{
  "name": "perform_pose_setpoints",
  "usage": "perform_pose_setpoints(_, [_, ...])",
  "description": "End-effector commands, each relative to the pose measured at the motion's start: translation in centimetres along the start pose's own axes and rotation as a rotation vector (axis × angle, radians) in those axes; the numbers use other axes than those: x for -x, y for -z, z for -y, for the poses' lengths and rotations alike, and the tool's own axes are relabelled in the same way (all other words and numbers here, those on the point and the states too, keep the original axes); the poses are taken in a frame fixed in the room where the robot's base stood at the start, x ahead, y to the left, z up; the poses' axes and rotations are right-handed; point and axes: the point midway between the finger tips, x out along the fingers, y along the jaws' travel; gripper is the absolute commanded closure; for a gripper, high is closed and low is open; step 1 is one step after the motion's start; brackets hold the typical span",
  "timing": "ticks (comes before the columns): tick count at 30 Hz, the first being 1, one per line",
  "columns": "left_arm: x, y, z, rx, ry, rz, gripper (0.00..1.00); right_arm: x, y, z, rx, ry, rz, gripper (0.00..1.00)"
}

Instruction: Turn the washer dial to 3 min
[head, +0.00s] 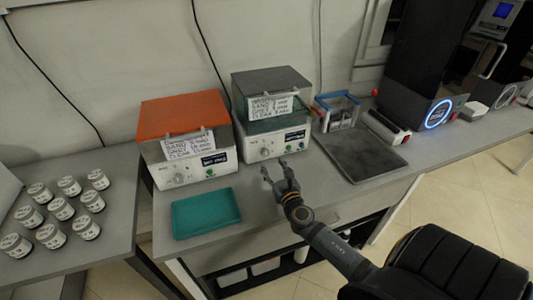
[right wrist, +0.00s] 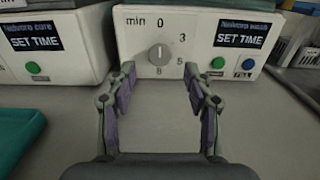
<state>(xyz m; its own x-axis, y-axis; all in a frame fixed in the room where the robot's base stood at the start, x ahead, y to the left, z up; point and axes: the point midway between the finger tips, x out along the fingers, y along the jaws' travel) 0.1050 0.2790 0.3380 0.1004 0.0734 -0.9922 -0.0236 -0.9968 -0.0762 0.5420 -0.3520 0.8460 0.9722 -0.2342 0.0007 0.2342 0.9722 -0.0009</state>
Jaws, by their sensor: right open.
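The washer (head: 257,147) is the white box with a grey lid, labelled wash in the right wrist view (right wrist: 135,30). Its grey round dial (right wrist: 159,54) has the marks 0, 3, 5 and 8 around it. The line on the dial looks upright, toward 0. The dial also shows small in the head view (head: 265,152). My right gripper (head: 279,174) is open and empty in front of the washer. In the right wrist view its fingertips (right wrist: 159,70) stand left and right of the dial, slightly low. Contact is not visible. My left gripper is not in view.
A similar box with an orange lid (head: 182,112) stands to the left, labelled cure. A teal tray (head: 206,213) lies in front of it. A dark tray (head: 360,153) lies to the right. Several white jars (head: 58,208) stand on the left table. The washer has green (right wrist: 218,62) and blue buttons (right wrist: 248,63).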

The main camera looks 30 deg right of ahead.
Motion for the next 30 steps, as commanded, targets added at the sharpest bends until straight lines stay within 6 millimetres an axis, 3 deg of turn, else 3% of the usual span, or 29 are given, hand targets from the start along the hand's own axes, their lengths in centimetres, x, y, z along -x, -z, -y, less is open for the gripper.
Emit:
perform_pose_setpoints(3, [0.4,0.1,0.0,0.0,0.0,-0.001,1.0,-2.7,-0.2,0.0,-0.002,0.002,0.002,0.48])
perform_pose_setpoints(9, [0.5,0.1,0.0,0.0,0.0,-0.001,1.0,-5.5,-0.1,0.0,-0.001,0.0,0.001,0.48])
perform_pose_setpoints(20, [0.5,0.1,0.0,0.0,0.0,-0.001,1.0,-6.2,0.0,0.0,-0.001,-0.001,-0.001,0.48])
perform_pose_setpoints(30, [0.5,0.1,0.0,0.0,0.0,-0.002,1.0,-6.2,0.0,0.0,-0.001,-0.001,0.0,0.94])
